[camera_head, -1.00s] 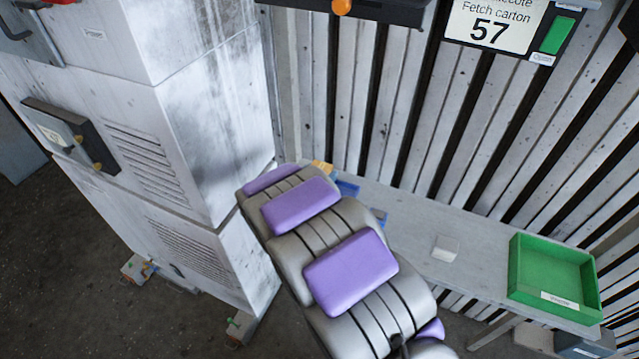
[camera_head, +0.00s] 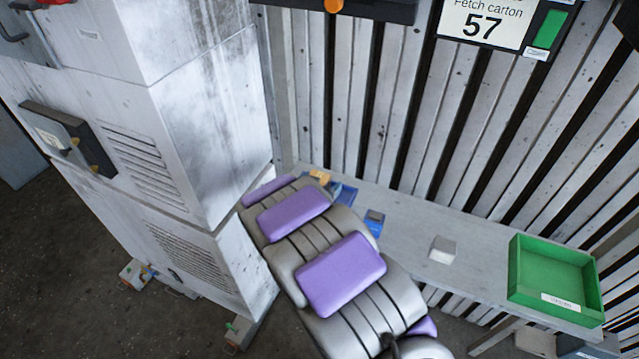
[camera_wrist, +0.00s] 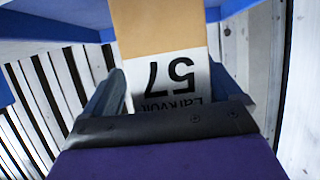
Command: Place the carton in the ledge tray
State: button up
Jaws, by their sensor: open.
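The carton (camera_wrist: 165,30) is tan with a white label reading 57, upside down in the wrist view. Its labelled end lies between the two fingers of my gripper (camera_wrist: 168,82). The gripper is open; I cannot tell whether either finger touches the carton. In the head view a small tan carton (camera_head: 320,176) shows beside a blue holder (camera_head: 345,192) at the ledge's far left, partly behind my arm. The gripper itself is hidden there. A green tray (camera_head: 553,298) with a white label stands empty at the right end of the ledge.
The grey ledge (camera_head: 405,225) runs along a slatted wall. A white block (camera_head: 442,250) and a small blue item (camera_head: 375,222) stand on it. A tall grey cabinet (camera_head: 205,130) is close left of my arm. Blue surfaces (camera_wrist: 60,25) flank the carton in the wrist view.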

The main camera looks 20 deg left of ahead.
jog(key=shift+s+a, duration=0.1)
jog(key=shift+s+a+r, duration=0.15)
jog(key=shift+s, duration=0.15)
jog(key=p+v, duration=0.2)
jog(key=v, duration=0.9)
